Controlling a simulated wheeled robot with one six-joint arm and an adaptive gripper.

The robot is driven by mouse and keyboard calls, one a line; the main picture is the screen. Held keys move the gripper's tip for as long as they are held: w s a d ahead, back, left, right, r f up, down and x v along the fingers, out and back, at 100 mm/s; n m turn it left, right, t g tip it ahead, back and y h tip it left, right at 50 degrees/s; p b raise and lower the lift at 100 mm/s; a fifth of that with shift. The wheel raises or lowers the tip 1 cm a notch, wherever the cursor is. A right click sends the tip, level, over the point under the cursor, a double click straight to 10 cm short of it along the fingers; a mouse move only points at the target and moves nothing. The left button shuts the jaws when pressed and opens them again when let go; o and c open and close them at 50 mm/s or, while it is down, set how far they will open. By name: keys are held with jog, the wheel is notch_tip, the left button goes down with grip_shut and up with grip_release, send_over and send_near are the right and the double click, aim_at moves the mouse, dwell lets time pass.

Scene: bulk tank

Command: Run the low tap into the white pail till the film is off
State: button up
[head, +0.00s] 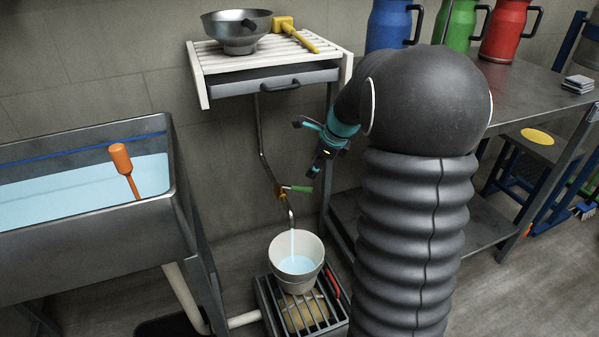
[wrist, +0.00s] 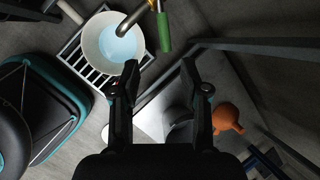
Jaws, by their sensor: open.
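The white pail (head: 283,247) stands on a grated drain below the low tap (head: 281,193). A pale blue-white stream runs from the tap's spout (head: 291,216) into it, and pale blue liquid lies inside. I cannot make out a film on the liquid. The tap's green lever (head: 301,189) points to the right. The pail (wrist: 88,48) and the green lever (wrist: 164,32) also show in the wrist view. My gripper (head: 312,148) is open and empty, above and to the right of the lever, apart from it. Its fingers (wrist: 160,80) show in the wrist view.
A steel tank (head: 95,245) of pale blue liquid stands at left with an orange-handled tool (head: 121,160). A slatted shelf (head: 265,62) above the tap holds a metal funnel (head: 238,30) and a yellow mallet (head: 284,24). A bench (head: 541,100) with coloured cans is at right.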

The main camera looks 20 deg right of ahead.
jog(key=s+a+r+n+h, duration=0.1)
jog(key=s+a+r+n, duration=0.7)
jog(key=s, duration=0.4)
jog(key=shift+s+a+r+n, duration=0.35)
jog(key=shift+a+n, duration=0.45)
jog(key=shift+n, duration=0.6)
jog(key=shift+c, duration=0.2)
